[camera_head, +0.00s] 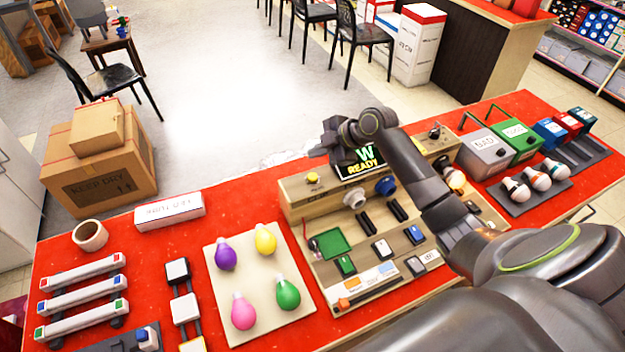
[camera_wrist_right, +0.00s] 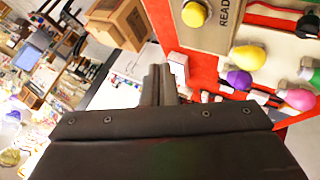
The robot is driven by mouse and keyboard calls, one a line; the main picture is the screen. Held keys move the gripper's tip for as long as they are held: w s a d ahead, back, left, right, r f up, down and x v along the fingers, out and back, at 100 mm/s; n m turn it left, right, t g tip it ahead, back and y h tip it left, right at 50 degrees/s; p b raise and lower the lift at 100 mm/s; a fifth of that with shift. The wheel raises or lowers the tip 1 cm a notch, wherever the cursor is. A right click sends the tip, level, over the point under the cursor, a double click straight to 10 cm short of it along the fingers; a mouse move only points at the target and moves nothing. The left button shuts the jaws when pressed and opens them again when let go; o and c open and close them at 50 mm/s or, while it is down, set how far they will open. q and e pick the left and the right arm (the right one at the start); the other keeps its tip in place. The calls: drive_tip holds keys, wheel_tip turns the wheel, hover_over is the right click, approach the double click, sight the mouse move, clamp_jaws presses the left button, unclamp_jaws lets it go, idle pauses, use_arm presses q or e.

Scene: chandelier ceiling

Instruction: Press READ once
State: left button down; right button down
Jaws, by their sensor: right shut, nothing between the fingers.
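The tester console (camera_head: 292,194) stands on the red table. A round yellow button (camera_head: 312,178) sits at the left of its upper panel. In the right wrist view, the yellow button (camera_wrist_right: 194,13) is at the top edge, beside a label that begins "READ". A dark display (camera_head: 362,164) shows "READY" in yellow under a large letter. My right gripper (camera_head: 328,143) partly hides the display in the head view and appears above the button, to its right. In the wrist view, its fingers (camera_wrist_right: 158,84) are together and empty, apart from the button. My left gripper is not in view.
A tan board (camera_head: 219,297) with several coloured bulbs lies left of the console. More bulbs (camera_head: 537,177) and the GOOD and BAD bins (camera_head: 487,151) stand at right. Light tubes (camera_head: 82,292) and a white box (camera_head: 170,211) are at left. Cardboard boxes stand beyond the table.

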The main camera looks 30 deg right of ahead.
sight(317, 177)
drive_tip(key=shift+f+b, duration=1.7)
drive_tip(key=shift+f, duration=0.95)
drive_tip(key=shift+f+b, duration=0.4)
drive_tip(key=shift+f, duration=0.05)
drive_tip(key=shift+f+b, duration=0.4)
drive_tip(key=shift+f, duration=0.05)
idle(0.6)
drive_tip(key=shift+r+p, duration=0.65)
drive_tip(key=shift+r, duration=0.25)
drive_tip(key=shift+r, duration=0.1)
